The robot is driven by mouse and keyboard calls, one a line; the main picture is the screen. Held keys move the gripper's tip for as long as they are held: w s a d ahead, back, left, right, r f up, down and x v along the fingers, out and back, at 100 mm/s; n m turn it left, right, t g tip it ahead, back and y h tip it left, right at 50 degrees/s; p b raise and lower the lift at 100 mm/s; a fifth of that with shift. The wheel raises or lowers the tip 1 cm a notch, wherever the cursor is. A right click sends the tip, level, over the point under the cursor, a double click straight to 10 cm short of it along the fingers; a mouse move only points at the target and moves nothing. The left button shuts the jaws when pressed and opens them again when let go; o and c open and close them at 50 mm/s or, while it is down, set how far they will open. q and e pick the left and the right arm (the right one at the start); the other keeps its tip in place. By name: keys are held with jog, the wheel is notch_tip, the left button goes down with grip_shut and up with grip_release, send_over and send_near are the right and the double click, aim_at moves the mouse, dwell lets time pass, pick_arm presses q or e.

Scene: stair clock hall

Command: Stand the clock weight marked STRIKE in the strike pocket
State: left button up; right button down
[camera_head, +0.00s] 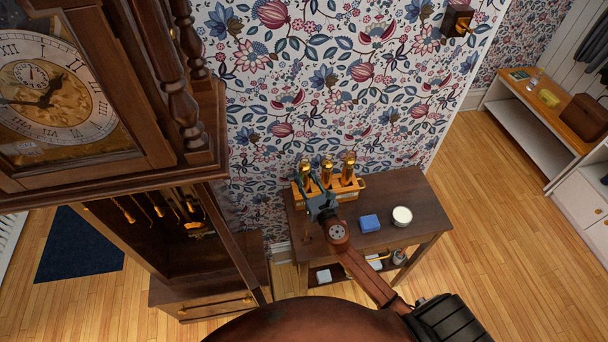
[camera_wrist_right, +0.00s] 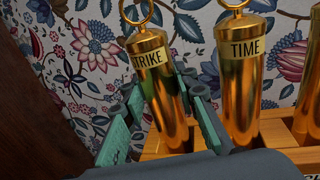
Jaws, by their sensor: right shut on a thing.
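The brass weight marked STRIKE (camera_wrist_right: 166,95) has a ring on top and stands tilted, its top leaning left, in the right wrist view. In the head view it is the leftmost brass weight (camera_head: 306,176). My right gripper (camera_wrist_right: 160,88) has its teal fingers on both sides of it and is shut on it; the gripper also shows in the head view (camera_head: 320,204). The weight marked TIME (camera_wrist_right: 241,85) stands upright just right of it. The light wooden rack (camera_head: 354,188) is under the weights. The STRIKE weight's foot and its pocket are hidden. My left gripper is out of view.
A third brass weight (camera_head: 348,168) stands at the rack's right end. The dark side table (camera_head: 415,200) also bears a blue block (camera_head: 369,223) and a white round tub (camera_head: 402,215). The tall clock (camera_head: 110,180) stands close on the left. The wallpapered wall is behind.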

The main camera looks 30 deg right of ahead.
jog(key=shift+w, duration=0.1)
jog(key=c, duration=1.8)
grip_release()
jog(key=o, duration=0.3)
jog(key=shift+f, duration=0.1)
jog(key=shift+o, duration=0.2)
jog(key=shift+s+f, duration=0.2)
jog(key=shift+f, duration=0.1)
jog(key=s, duration=1.1)
jog(key=shift+s+a+r, duration=0.25)
jog(key=shift+s+a, duration=0.15)
